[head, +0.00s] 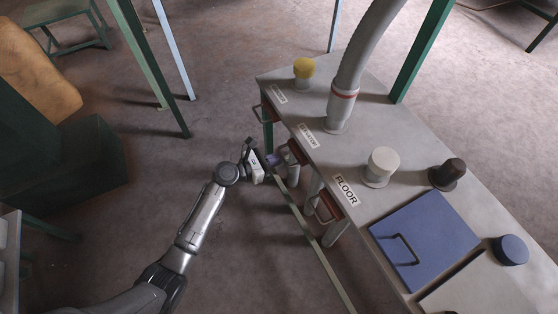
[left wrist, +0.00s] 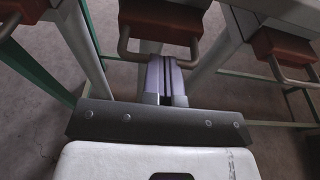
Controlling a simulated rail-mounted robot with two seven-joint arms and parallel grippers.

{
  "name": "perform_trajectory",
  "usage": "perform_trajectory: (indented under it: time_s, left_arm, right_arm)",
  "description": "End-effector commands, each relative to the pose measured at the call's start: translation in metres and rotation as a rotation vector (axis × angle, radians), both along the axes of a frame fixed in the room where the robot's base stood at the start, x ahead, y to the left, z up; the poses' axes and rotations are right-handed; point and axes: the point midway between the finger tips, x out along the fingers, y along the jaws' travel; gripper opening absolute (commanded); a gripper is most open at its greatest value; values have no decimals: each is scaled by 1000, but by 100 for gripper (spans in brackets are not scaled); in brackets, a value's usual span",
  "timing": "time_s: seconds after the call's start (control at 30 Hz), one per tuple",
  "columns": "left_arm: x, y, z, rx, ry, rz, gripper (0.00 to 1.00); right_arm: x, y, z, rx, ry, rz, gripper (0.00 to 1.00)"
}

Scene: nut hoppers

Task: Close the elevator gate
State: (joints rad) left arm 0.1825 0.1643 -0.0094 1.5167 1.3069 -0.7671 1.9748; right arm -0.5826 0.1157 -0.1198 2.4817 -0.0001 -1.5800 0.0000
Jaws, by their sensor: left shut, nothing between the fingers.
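Several red gates with handles hang along the near side of the grey table. The middle gate (head: 297,153) is beside the middle label (head: 307,135), whose small text I cannot read surely. My left gripper (head: 276,160) is at this middle gate, with its fingers shut and nothing between them. In the left wrist view the fingertips (left wrist: 166,64) are at the bar of the grey U-shaped handle (left wrist: 127,47) below the red gate (left wrist: 168,16). I cannot tell whether they touch. My right gripper is out of view.
The gate by the FLOOR label (head: 328,208) and a far gate (head: 266,110) flank the middle one. A long rail (head: 318,248) runs low along the table side. On top are a grey pipe (head: 343,105), several knobs and a blue lid (head: 425,235).

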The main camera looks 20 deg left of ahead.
Motion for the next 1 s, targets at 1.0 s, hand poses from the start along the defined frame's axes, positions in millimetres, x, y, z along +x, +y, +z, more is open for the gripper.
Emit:
perform_trajectory:
  time_s: [1.0]
  left_arm:
    - [-60, 47, 17, 3, 3, -1, 0]
  right_arm:
    - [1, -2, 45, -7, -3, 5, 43]
